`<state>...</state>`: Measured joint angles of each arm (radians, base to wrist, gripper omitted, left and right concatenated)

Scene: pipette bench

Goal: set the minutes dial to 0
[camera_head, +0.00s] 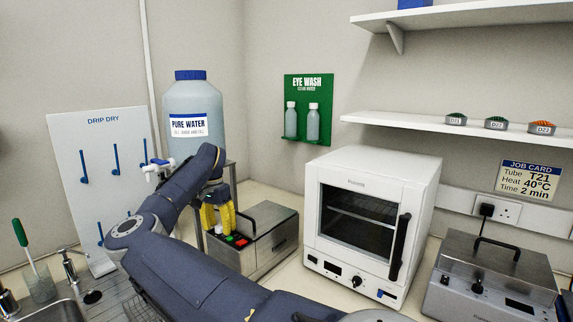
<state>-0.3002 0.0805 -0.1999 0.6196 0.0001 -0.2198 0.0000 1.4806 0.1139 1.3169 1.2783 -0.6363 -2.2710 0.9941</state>
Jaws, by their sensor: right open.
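My right gripper (217,226) has yellow fingers and points down over the left end of a steel box (272,241). It is open. A small white part shows at its fingertips; I cannot tell whether they touch it. The box has a green button (228,238) and a red button (241,243). No minutes dial can be read. A black knob (356,281) is on the white oven (376,168), and another knob (477,286) is on the right steel unit (450,272). My left gripper is not in view.
A large water bottle (193,105) stands behind my right arm. A drip-dry board (95,155) is at left, with a sink (60,312) below. A job card (530,180) reads T21, 40°C, 2 min. My arm crosses the front of the bench.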

